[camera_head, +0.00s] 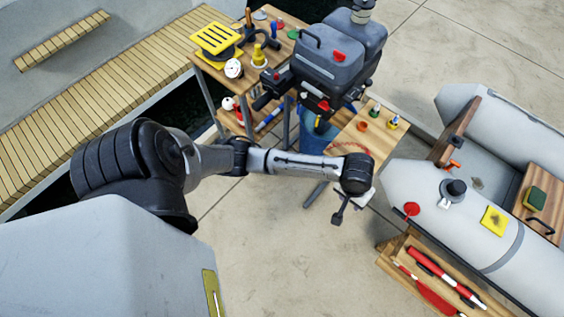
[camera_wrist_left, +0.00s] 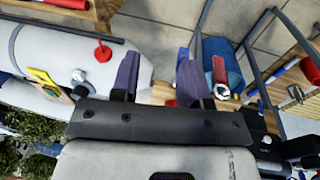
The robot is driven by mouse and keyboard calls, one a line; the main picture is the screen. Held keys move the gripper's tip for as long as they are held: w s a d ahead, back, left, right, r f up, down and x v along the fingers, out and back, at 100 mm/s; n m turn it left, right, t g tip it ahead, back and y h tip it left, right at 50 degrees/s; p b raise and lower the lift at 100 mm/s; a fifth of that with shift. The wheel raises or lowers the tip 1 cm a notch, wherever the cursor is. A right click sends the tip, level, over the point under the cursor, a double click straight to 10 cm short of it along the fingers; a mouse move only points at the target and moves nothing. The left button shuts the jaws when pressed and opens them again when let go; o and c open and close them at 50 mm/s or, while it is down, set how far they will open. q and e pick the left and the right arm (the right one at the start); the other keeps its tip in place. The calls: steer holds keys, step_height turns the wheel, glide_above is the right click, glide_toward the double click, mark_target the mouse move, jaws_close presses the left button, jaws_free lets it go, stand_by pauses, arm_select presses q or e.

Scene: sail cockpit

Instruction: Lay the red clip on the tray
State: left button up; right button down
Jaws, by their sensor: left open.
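My left gripper (camera_head: 338,218) hangs over the floor in front of a small wooden table (camera_head: 372,137). In the left wrist view its two fingers (camera_wrist_left: 158,62) are apart with nothing between them. A thin red coiled cord (camera_head: 348,146) lies on that table, beside several small coloured pieces. A small red piece (camera_head: 338,56) sits on the dark grey outboard motor (camera_head: 325,62), and another red piece (camera_head: 324,105) is lower on it. I cannot tell which red piece is the clip. No tray is clearly recognisable. My right gripper is out of view.
A grey inflatable boat (camera_head: 412,182) is at the right, with a low wooden shelf (camera_head: 398,245) holding red tools. A crowded wooden cart (camera_head: 232,62) stands at the back left of the motor. A blue bucket (camera_head: 316,139) is under the motor. Open floor lies in front.

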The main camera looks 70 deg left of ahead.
arm_select(q)
steer(key=s+a+m+t+y, duration=0.1)
steer(key=s+m, duration=0.7)
steer(key=s, duration=1.3)
steer(key=shift+r+t, duration=0.2)
steer(key=shift+t, duration=0.4)
step_height(320, 180, up, 30)
steer(key=p, duration=3)
